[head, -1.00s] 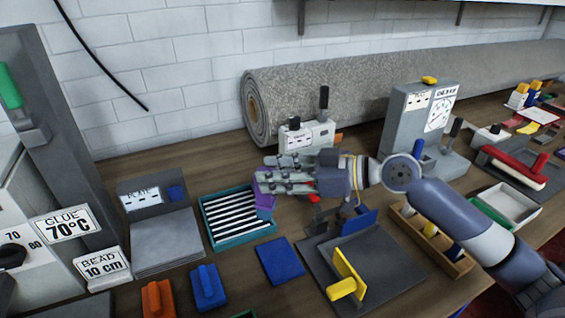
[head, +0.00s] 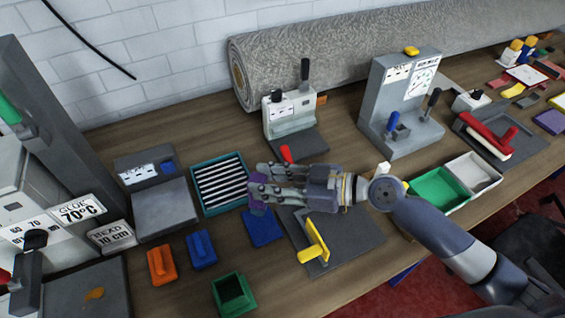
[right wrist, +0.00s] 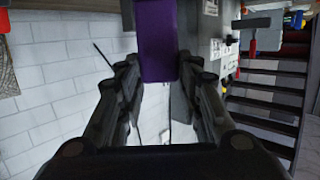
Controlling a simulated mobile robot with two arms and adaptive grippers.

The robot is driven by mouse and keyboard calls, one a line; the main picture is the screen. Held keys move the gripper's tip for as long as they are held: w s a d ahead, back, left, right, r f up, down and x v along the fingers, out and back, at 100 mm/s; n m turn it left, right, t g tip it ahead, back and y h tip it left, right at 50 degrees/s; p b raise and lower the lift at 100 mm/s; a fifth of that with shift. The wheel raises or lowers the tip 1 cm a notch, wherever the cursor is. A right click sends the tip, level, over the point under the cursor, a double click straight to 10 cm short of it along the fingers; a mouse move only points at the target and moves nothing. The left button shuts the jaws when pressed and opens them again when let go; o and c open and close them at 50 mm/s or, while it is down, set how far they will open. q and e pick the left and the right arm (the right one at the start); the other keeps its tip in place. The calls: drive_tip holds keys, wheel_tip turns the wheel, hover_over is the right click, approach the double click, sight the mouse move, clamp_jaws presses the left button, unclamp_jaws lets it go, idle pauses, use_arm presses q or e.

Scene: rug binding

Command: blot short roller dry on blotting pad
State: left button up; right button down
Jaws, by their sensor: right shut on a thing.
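My right gripper (head: 259,197) is shut on a purple thing (head: 258,209). It shows in the right wrist view as a flat purple block (right wrist: 158,40) between the fingers. I cannot tell whether this is the short roller; most of it is hidden by the fingers. A thin blue square pad (head: 264,232) lies on the bench just below the gripper in the picture, perhaps the blotting pad. The purple thing appears over its far edge; I cannot tell whether they touch. My left gripper is not in view.
A teal tray with striped bars (head: 221,184) lies left of the gripper. A grey board with a yellow-handled tool (head: 315,243) is to the right. Orange (head: 161,265) and blue (head: 201,250) blocks and a green box (head: 233,293) stand in front. A rolled rug (head: 330,72) lies behind.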

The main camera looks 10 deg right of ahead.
wheel_tip(320, 180, down, 6)
drive_tip(key=b, duration=0.3)
idle(0.4)
drive_tip(key=shift+f+b, duration=0.5)
drive_tip(key=shift+b, duration=0.2)
idle(1.0)
drive_tip(key=shift+s+f, duration=0.15)
drive_tip(key=shift+f, duration=0.05)
idle(1.1)
drive_tip(key=shift+r, duration=0.1)
drive_tip(key=shift+r+p, duration=2)
drive_tip(key=shift+r, duration=1.6)
